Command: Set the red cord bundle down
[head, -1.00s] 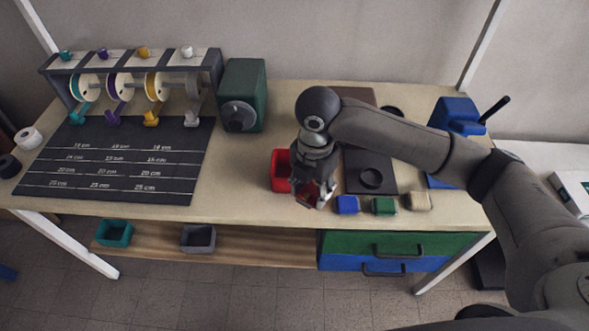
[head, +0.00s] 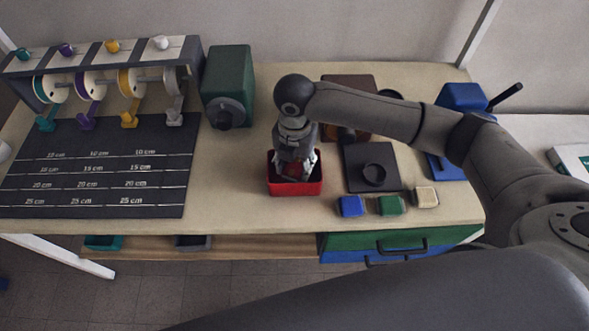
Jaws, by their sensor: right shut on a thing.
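My right gripper (head: 294,172) points down into the red bin (head: 296,190) near the middle of the workbench. It is shut on the red cord bundle (head: 291,170), of which only a small part shows between the fingers. The bundle is inside or just above the bin's opening; I cannot tell whether it touches the bottom. The bin's front wall and rim are clear to see, while the gripper hides much of its inside. My left gripper is not in view.
A black measuring mat (head: 100,172) and a spool rack (head: 105,75) are at the left. A green machine (head: 228,85) stands behind the bin. A dark plate with a ring (head: 372,155) and blue, green and beige blocks (head: 390,205) lie to the right.

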